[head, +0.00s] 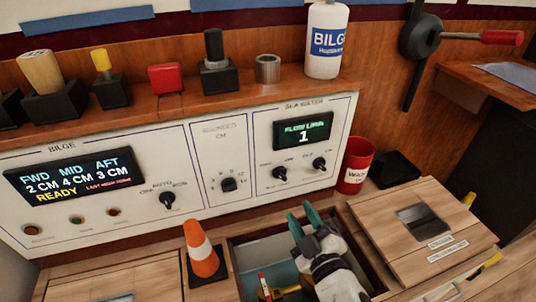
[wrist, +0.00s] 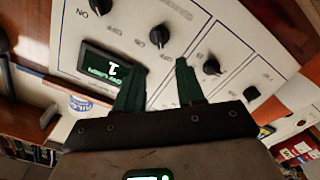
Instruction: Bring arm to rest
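My gripper (head: 304,218) has green fingers and shows at the lower centre of the head view, in front of the control panel and above an open hatch (head: 240,240). The fingers stand apart with nothing between them. In the wrist view my gripper (wrist: 158,78) points toward the white panel (wrist: 225,45), its two green fingers spread near the black knobs. I cannot tell the exact gap to the panel. My white arm comes up from the bottom of the head view.
An orange cone (head: 202,250) stands left of the hatch. A red cup (head: 354,165) and a black tray (head: 396,169) are to the right. A wooden lid (head: 385,220) lies right of the hatch. A white bottle (head: 326,40) and several fittings line the shelf above.

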